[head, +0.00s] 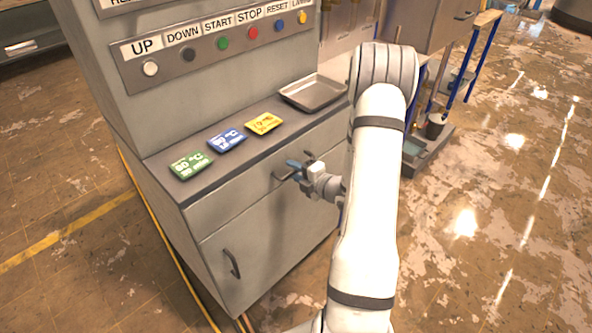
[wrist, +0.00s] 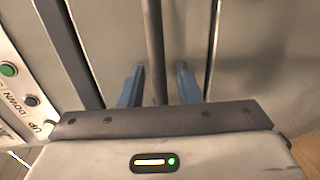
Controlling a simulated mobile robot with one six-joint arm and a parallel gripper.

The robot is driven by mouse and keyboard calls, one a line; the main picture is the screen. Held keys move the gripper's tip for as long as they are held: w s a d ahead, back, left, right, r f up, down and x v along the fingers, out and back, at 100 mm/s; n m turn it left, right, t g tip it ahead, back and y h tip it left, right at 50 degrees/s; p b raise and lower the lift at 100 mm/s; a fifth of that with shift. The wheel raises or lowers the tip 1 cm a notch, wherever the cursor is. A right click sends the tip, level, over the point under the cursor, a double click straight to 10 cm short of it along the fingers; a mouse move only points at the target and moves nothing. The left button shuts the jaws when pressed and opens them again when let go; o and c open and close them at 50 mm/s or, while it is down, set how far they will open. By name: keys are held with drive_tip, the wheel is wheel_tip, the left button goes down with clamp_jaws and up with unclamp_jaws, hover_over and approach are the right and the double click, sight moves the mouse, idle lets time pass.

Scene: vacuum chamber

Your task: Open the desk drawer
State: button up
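The desk drawer (head: 235,198) is the grey front panel just under the desktop, and it looks closed. Its dark bar handle (head: 279,177) is partly hidden by my gripper (head: 295,166), which is at the drawer front. In the wrist view the handle (wrist: 154,45) runs between the two blue fingers of my gripper (wrist: 160,75). The fingers are open, one on each side of the bar, with a visible gap on both sides. I cannot tell how deep the bar sits between them.
A cabinet door with its own handle (head: 232,263) is below the drawer. Green (head: 190,165), blue (head: 227,139) and yellow (head: 264,123) cards and a metal tray (head: 313,92) lie on the desktop. A button panel (head: 220,48) rises behind. The floor at right is mostly clear.

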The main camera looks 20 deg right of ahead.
drive_tip(key=shift+w+a, duration=0.1)
drive_tip(key=shift+w, duration=0.1)
clamp_jaws()
idle(0.5)
